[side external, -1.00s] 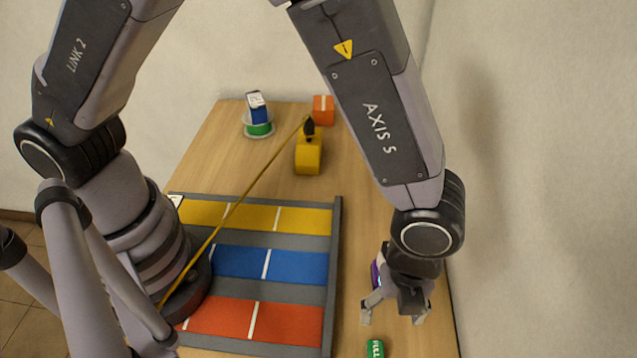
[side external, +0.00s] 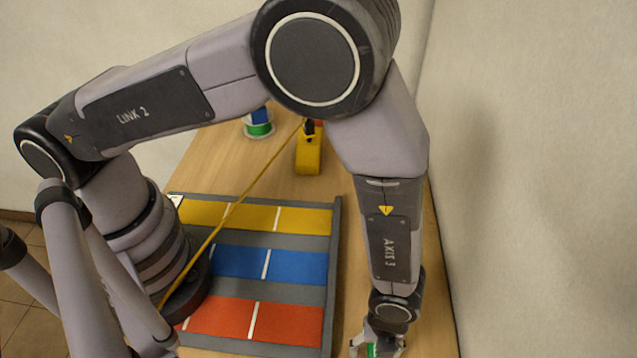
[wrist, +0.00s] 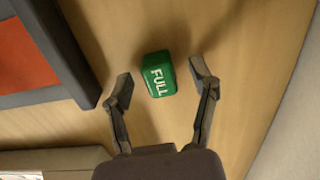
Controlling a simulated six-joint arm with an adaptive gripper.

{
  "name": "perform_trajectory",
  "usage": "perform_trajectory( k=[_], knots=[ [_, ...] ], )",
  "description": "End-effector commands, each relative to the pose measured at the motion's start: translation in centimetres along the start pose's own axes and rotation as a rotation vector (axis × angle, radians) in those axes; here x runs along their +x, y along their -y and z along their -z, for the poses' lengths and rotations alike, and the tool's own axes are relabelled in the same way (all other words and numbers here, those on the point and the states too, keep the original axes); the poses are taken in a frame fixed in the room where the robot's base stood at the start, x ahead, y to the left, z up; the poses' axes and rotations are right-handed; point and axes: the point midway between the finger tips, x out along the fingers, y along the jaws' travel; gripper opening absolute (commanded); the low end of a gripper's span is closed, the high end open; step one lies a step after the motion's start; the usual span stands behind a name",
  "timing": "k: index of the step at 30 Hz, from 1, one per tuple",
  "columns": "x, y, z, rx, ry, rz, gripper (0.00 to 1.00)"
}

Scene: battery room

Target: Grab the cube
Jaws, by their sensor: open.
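A green cube (wrist: 158,76) marked "FULL" sits on the wooden table in the wrist view. It also shows in part in the side external view (side external: 372,350), low at the bottom edge. My gripper (wrist: 160,84) is open, with one finger on each side of the cube and a gap to both. In the side external view my gripper (side external: 377,347) is low over the table at the cube, and its fingers partly hide it.
A tray with yellow, blue and red lanes (side external: 334,250) lies left of my gripper. A wall (side external: 530,200) rises along the right. Bare wood surrounds the cube.

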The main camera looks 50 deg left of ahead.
Motion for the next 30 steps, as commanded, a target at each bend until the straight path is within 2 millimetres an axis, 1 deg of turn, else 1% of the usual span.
perform_trajectory(
  k=[7,19,26,30],
  knots=[
    [0.22,0.00,0.01,0.000,0.000,0.000,0.59],
    [0.19,0.00,0.01,0.000,0.000,0.000,0.07],
    [0.16,0.01,0.01,0.000,0.000,0.000,0.05],
    [-0.39,0.07,0.03,0.000,-0.001,0.002,0.05]
  ],
)
